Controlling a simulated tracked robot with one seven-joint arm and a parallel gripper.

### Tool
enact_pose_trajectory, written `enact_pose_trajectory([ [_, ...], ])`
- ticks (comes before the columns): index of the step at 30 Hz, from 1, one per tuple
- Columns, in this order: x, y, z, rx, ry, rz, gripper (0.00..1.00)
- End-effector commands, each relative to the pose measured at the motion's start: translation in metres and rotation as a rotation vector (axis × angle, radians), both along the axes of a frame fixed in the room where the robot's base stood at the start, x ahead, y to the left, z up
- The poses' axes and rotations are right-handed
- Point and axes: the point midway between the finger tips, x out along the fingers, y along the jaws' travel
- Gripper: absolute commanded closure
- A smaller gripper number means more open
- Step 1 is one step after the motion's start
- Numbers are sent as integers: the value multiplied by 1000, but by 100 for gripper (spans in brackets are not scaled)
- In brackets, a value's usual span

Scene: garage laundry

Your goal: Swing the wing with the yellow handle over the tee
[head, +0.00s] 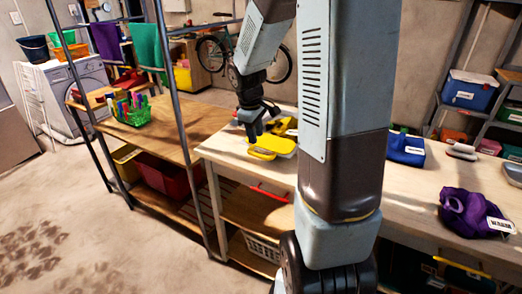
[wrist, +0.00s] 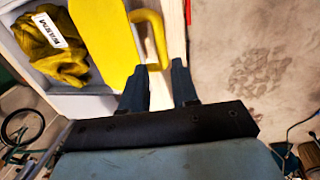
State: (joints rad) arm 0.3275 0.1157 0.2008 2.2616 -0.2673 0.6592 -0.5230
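A flat yellow wing (wrist: 103,35) with a raised yellow handle (wrist: 157,40) shows at the top of the wrist view. In the head view the yellow wing (head: 275,144) lies near the left end of the pale bench. A crumpled yellow cloth with a white label (wrist: 62,52), which looks like the tee, lies on a grey surface (wrist: 85,103) left of the wing. My gripper (wrist: 160,72) is open, its fingers on either side of the handle's near end. I cannot tell whether they touch it. In the head view my gripper (head: 250,128) hangs over the wing's left side.
A red handle (head: 270,192) is on the bench's front. Open floor lies at the left.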

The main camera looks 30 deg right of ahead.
Motion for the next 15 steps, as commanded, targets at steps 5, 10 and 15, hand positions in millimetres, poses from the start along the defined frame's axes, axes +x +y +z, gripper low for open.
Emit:
enact_pose_trajectory([
  [5,3,-5,-32,1,4,0,71],
  [10,5,-9,-57,0,3,2,71],
  [15,8,-12,-73,-1,1,1,71],
])
